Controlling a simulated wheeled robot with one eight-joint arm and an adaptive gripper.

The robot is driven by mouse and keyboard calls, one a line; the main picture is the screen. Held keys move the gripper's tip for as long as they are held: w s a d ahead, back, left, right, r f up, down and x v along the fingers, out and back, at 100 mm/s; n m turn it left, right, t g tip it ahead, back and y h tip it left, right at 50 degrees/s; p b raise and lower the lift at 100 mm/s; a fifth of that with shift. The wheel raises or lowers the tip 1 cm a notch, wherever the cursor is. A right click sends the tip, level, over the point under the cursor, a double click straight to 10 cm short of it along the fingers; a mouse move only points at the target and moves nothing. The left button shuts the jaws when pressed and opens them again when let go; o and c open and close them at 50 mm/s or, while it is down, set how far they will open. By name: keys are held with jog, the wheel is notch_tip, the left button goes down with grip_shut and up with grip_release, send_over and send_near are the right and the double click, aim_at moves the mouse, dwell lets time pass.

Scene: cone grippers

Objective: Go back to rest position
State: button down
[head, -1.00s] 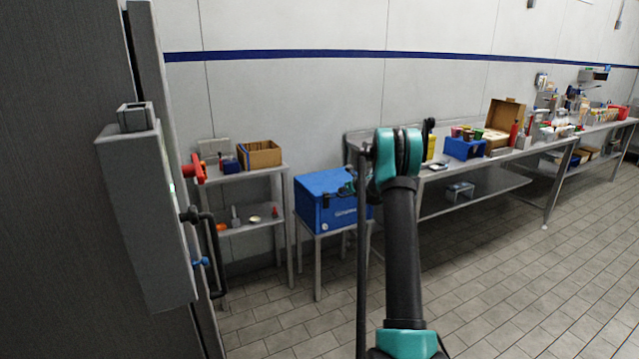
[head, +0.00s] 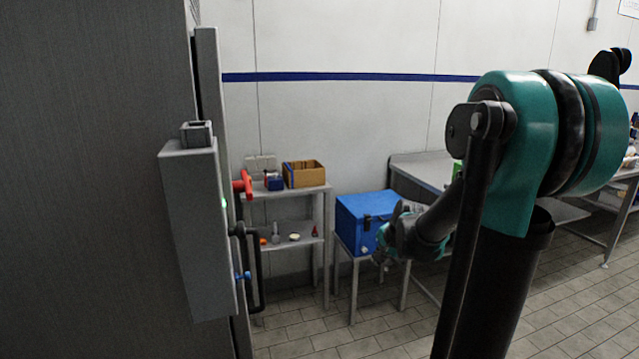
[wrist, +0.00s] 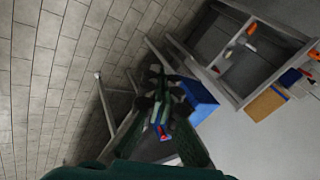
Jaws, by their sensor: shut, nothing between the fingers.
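My gripper (head: 382,250) hangs in front of the blue box in the head view, at the end of my teal and black arm, which fills the right side. The arm is bent, with its large joint close to the camera. In the wrist view my gripper (wrist: 157,85) is dark, with its fingers together and nothing seen between them. The blue box (head: 366,212) stands on a small metal table behind the gripper; part of it is hidden. It also shows in the wrist view (wrist: 199,98).
A shelf holds a cardboard box (head: 304,175) and small items. A metal bench (head: 420,172) stands behind my arm. Tiled floor lies open at lower right.

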jog(key=s+f+n+g+h, duration=0.1)
jog(key=s+f+n, duration=0.2)
jog(key=s, duration=0.8)
jog(key=s+f+n+h, duration=0.1)
jog(key=s+f+n, duration=0.3)
jog(key=s+n, duration=0.3)
jog(key=s+d, duration=0.1)
jog(key=s, duration=0.4)
jog(key=shift+s+g, duration=0.25)
jog(key=shift+g, duration=0.15)
